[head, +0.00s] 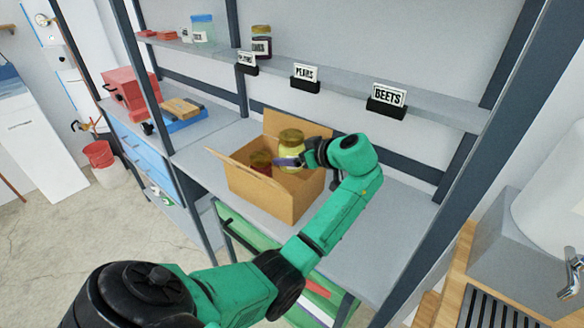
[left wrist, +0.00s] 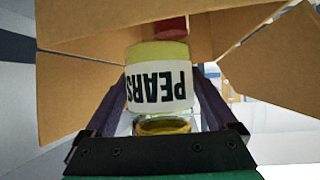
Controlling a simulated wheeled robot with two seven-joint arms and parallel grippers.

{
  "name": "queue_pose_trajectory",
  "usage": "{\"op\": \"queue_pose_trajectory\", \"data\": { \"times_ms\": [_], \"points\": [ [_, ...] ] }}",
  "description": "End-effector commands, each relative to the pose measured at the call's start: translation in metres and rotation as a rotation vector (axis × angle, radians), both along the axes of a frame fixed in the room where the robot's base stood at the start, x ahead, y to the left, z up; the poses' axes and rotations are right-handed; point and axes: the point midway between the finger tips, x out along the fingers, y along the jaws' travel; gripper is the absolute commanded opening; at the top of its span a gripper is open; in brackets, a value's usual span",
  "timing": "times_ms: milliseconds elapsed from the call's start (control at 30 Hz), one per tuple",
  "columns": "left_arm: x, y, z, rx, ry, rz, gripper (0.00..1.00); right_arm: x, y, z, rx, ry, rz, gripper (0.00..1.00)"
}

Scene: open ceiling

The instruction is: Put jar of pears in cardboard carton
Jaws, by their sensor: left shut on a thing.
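The jar of pears (head: 291,143) has a gold lid and pale yellow contents. Its PEARS label shows upside down in the left wrist view (left wrist: 160,85). My left gripper (head: 290,162) is shut on the jar, with a finger on each side of it. The open cardboard carton (head: 262,195) stands on the grey workbench. In the head view the jar is over the carton's opening, with its lid above the rim. Its base is hidden, so I cannot tell whether it touches the carton's floor. My right gripper is not in view.
A jar with dark red contents (head: 261,160) is inside the carton, left of the pears. The carton's flaps (head: 242,166) stand open. A shelf (head: 350,98) with PEARS and BEETS signs runs behind. The bench (head: 375,230) right of the carton is clear.

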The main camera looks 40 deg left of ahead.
Motion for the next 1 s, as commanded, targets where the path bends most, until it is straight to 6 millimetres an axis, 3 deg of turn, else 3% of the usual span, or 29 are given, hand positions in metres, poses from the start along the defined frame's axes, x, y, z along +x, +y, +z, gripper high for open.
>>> {"op": "queue_pose_trajectory", "data": {
  "times_ms": [200, 367, 1000],
  "points": [
    [-0.001, 0.000, -0.030, 0.004, 0.001, 0.000, 0.00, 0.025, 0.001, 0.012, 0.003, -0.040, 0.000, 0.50],
    [0.000, 0.000, -0.055, 0.004, -0.003, -0.001, 0.00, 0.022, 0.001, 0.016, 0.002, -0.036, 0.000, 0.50],
    [-0.001, 0.000, -0.071, 0.000, 0.002, 0.000, 0.00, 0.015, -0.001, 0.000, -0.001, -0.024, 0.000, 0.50]
  ]
}}
